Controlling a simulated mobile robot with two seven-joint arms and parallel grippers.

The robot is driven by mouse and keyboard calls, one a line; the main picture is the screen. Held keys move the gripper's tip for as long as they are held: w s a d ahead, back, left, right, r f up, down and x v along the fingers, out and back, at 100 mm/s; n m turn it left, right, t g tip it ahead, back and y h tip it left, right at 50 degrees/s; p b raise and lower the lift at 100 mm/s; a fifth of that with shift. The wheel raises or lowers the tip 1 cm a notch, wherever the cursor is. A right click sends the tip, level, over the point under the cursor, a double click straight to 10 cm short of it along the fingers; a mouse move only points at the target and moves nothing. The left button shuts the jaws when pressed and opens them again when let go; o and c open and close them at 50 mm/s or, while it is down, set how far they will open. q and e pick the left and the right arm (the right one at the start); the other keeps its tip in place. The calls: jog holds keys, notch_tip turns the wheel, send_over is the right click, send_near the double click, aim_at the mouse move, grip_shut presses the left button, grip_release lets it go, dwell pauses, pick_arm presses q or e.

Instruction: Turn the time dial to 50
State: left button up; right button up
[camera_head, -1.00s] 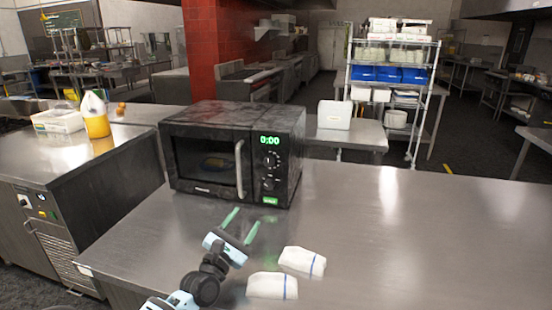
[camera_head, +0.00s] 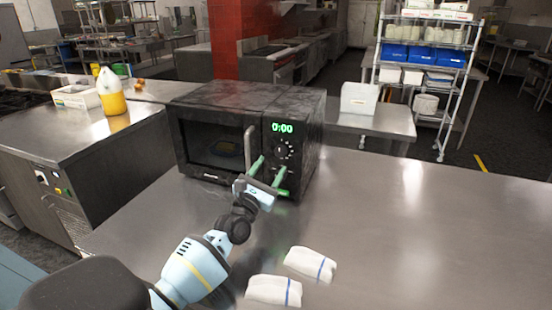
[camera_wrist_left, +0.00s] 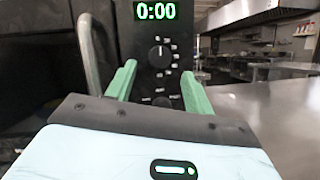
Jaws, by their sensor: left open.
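A black microwave (camera_head: 222,98) stands on the steel table with its door closed. Its green display (camera_head: 283,128) reads 0:00. The upper dial (camera_head: 283,149) sits below the display. In the wrist view this dial (camera_wrist_left: 160,57) has its pale pointer straight up, with small marks around it. A lower dial (camera_wrist_left: 161,101) is partly hidden behind my gripper. My left gripper (camera_head: 271,167) is open and empty in front of the control panel. Its green fingers (camera_wrist_left: 159,70) appear on either side of the upper dial's lower area; contact cannot be told. My right gripper is not in view.
The microwave door handle (camera_wrist_left: 90,55) is close left of my left gripper. Two white cloth bundles (camera_head: 310,264) (camera_head: 274,290) lie on the steel table (camera_head: 420,230) at the front. The table's right side is clear.

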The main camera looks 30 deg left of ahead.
aim_at(279, 154)
pick_arm(q)
jog(key=shift+x, duration=2.25)
jog(key=shift+c, duration=0.2)
jog(key=c, duration=0.9)
